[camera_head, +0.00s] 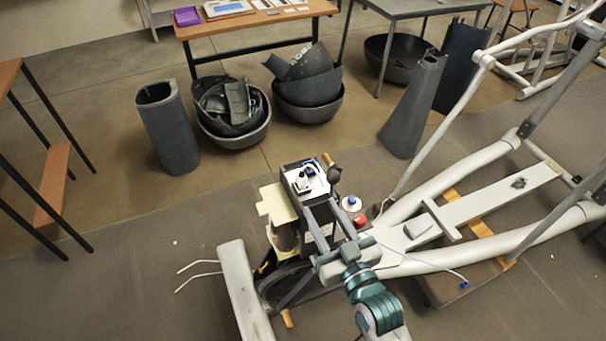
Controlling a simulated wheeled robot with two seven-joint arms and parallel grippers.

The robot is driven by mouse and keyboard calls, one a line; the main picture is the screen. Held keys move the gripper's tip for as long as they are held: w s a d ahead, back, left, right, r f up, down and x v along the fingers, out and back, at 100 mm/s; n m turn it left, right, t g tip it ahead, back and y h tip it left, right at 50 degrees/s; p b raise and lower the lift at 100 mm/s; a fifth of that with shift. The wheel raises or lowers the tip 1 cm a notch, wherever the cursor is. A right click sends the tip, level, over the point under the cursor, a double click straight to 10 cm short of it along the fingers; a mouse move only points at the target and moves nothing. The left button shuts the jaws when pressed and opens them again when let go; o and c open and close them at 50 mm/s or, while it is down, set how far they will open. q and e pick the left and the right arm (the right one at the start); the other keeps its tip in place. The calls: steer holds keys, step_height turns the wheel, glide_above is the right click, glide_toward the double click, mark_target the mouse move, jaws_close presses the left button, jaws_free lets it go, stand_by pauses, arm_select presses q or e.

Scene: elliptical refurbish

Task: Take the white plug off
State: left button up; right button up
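The partly stripped grey elliptical machine (240,290) stands on the floor in front of me. On top of its dark box (318,238) is a small white part (318,184) with black pieces on it; it is too small to tell whether this is the white plug. My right gripper (321,208) reaches up from the bottom, just on the near side of this white part. Its two long grey fingers look apart, with nothing visible held between them. It hides part of the machine's middle. My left gripper is not in view.
A white and blue piece (351,203) and a red round piece (360,220) are right of the box. A white cable with a blue end (463,285) lies at right. Dark bowls (310,100) and curved covers (167,127) stand behind. Floor at left is mostly clear.

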mark_target(304, 180)
steer(key=p+x, duration=0.3)
steer(key=x, duration=0.9)
steer(key=shift+w+a, duration=0.15)
steer(key=shift+w, duration=0.1)
steer(key=shift+c, duration=0.3)
jaws_close()
